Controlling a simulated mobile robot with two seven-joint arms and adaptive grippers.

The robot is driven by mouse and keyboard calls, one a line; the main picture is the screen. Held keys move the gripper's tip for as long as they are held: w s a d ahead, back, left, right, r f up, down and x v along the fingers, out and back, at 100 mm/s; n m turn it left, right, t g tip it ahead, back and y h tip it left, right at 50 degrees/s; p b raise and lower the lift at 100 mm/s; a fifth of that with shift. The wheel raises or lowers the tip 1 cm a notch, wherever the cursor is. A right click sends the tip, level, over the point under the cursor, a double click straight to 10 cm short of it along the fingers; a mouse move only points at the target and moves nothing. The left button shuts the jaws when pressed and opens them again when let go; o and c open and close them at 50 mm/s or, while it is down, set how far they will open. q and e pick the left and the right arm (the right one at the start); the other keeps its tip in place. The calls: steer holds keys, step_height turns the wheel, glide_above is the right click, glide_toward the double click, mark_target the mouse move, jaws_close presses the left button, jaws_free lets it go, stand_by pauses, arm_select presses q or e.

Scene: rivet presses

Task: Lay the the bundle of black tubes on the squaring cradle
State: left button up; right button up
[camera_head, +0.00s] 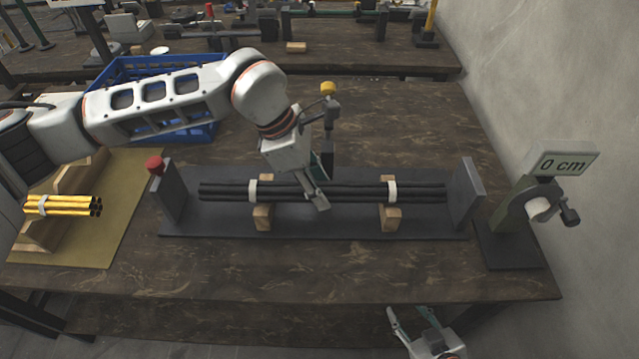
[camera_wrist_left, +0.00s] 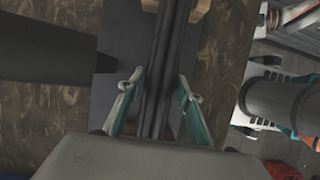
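The bundle of black tubes (camera_head: 350,191), bound by two white bands, lies level across the wooden blocks of the squaring cradle (camera_head: 220,229), between its two upright end plates. It appears to rest in the block notches. My left gripper (camera_head: 319,192) is at the middle of the bundle. In the left wrist view its open fingers (camera_wrist_left: 157,92) straddle the tubes (camera_wrist_left: 164,60), with a visible gap on the left side; contact on the right is unclear. My right gripper (camera_head: 422,316) is open and empty near the bottom edge, in front of the table.
A bundle of yellow tubes (camera_head: 62,206) lies on wooden blocks on a tan mat at the left. A blue crate (camera_head: 200,132) stands behind my left arm. A post with a yellow top (camera_head: 328,90) stands behind the cradle. A gauge reading 0 cm (camera_head: 563,163) stands at the right.

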arm_select(q)
steer(key=o, duration=0.3)
steer(key=shift+r, duration=0.1)
steer(key=shift+o, duration=0.2)
steer(key=v, duration=1.2)
